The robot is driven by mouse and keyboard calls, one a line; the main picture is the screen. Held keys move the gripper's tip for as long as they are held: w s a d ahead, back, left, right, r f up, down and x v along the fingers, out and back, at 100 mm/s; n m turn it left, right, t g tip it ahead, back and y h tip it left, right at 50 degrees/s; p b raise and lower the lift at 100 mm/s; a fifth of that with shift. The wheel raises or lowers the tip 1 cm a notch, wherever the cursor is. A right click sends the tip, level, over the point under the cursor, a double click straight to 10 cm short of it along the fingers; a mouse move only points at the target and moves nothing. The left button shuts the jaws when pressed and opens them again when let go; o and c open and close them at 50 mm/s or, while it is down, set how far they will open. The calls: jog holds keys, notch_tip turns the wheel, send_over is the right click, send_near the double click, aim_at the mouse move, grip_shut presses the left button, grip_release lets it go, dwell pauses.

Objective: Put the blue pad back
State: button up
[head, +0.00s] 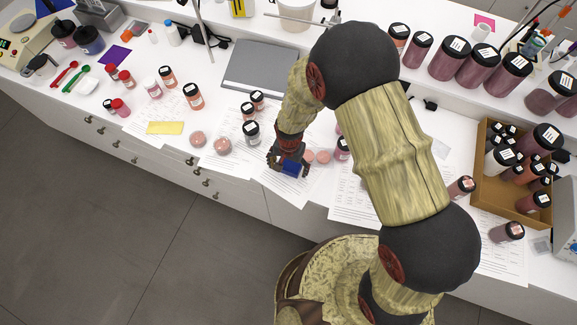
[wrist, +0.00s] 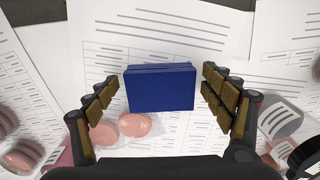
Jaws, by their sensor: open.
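The blue pad (wrist: 160,90) is a small dark blue block, lying on printed paper sheets in the wrist view. My gripper (wrist: 161,80) is open around it, one finger to each side, with a visible gap at both sides. In the head view the blue pad (head: 291,169) shows under my gripper (head: 288,166), partly covered by the fingers, near the front edge of the counter. Whether the fingertips are level with the pad or above it I cannot tell.
Pink discs (wrist: 135,124) lie close below the pad in the wrist view. Dark-lidded jars (head: 251,132) stand left of my gripper. A yellow flat piece (head: 165,128) and a purple one (head: 115,55) lie further left. A cardboard box (head: 485,194) of jars stands right.

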notch_tip(320, 180, up, 12)
jog(key=shift+r, duration=0.2)
dwell(0.4)
notch_tip(320, 180, up, 10)
jog(key=t, duration=0.1)
send_over(289, 166)
jog(key=w+d, duration=0.1)
jog(key=d, duration=0.4)
jog(key=s+d+r+n+t, duration=0.25)
jog(key=d+r, duration=0.35)
jog(key=r, duration=0.4)
jog(key=s+d+r+n+t, duration=0.1)
jog(key=s+d+r+t, duration=0.1)
jog(key=s+d+r, duration=0.8)
jog(key=s+r, duration=0.1)
jog(key=s, duration=0.1)
jog(key=shift+s+d+r, duration=0.2)
jog(key=shift+s, duration=0.1)
notch_tip(289, 166, down, 16)
jog(key=b, duration=1.5)
jog(key=shift+r, duration=0.2)
